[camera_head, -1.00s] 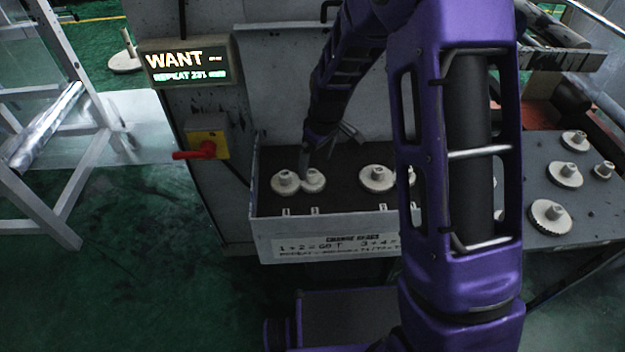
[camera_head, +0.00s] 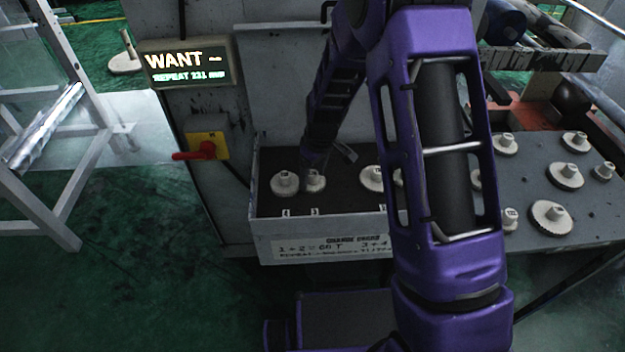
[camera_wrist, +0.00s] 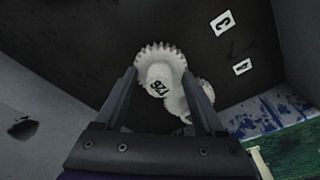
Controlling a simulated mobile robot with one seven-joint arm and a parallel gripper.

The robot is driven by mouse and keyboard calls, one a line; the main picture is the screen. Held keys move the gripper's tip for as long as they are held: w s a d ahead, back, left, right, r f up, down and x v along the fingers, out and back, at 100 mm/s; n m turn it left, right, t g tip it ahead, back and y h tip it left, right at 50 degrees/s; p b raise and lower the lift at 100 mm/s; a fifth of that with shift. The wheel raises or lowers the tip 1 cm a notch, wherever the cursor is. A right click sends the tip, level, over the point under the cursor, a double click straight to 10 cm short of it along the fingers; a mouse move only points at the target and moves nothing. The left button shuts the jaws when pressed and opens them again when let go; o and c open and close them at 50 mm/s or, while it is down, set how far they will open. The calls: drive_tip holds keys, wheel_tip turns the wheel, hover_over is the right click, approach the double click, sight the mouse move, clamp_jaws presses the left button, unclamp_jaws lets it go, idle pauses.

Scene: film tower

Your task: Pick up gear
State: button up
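Several pale toothed gears with raised hubs sit in the dark-floored grey tray (camera_head: 330,247). At its left end are a left gear (camera_head: 284,184) and a right gear (camera_head: 316,184) close together. My gripper (camera_head: 314,170) is low over this pair and partly hides the right one. In the wrist view my gripper (camera_wrist: 159,75) is open, its fingers on either side of a gear (camera_wrist: 160,60) with a number on its hub. I cannot tell whether they touch it. A second gear (camera_wrist: 204,92) shows partly behind the right finger.
Another gear (camera_head: 373,178) stands farther right in the tray, beside my arm. The grey table (camera_head: 590,205) at right bears several more gears. A lit sign (camera_head: 187,66) reads WANT above a red-handled switch (camera_head: 205,148). A metal panel rises behind the tray.

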drive_tip(key=c, duration=0.5)
